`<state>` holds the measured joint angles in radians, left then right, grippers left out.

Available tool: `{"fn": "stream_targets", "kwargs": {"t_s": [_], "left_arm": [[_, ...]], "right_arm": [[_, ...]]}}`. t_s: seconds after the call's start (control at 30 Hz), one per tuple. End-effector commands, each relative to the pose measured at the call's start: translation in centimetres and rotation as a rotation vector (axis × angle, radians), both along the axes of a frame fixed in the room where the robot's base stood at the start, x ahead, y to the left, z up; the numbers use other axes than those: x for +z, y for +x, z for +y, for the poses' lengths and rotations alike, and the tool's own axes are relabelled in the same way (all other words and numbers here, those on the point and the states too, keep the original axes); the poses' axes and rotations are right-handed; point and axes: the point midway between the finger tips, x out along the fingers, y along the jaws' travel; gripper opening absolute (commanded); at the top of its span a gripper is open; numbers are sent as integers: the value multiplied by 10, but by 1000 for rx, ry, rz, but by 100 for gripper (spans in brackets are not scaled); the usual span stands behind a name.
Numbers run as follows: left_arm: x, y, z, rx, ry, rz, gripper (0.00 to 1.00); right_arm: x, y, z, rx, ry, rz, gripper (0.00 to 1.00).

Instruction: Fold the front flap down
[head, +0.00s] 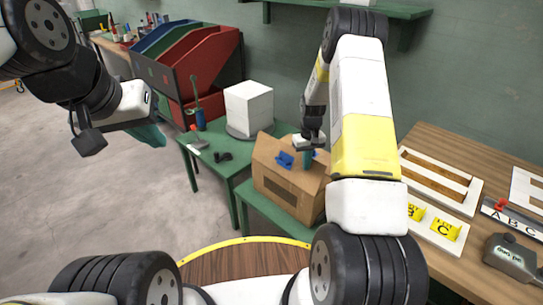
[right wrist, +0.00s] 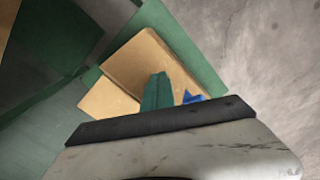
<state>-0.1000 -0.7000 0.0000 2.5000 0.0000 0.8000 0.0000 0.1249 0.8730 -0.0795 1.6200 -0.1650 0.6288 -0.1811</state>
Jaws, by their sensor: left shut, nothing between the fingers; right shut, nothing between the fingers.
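A tan cardboard box (head: 290,192) stands on a low green surface in the head view, with tan flap panels at its top. I cannot tell which panel is the front flap or how far it is folded. A blue item (head: 285,159) shows at the box's top, and also in the right wrist view (right wrist: 192,97). My right gripper (head: 307,160) is shut and empty, pointing down at the top of the box; its green fingers (right wrist: 157,92) show against the tan panels (right wrist: 150,65). Contact is unclear. My left gripper (head: 152,133) is shut and empty, away to the left.
A white cube (head: 249,107) stands on a round grey base behind the box. Red, green and blue bins (head: 200,65) stand at the back left. A wooden table (head: 455,150) with white frames and yellow letter cards is at right. Open floor lies at left.

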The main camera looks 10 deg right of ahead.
Motion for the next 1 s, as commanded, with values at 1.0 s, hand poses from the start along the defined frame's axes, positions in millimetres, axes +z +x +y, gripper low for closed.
{"fn": "stream_targets", "kwargs": {"t_s": [1.0], "left_arm": [[0,0,0,0,0,0,0]], "right_arm": [[-19,27,-34,0,0,-1,0]]}}
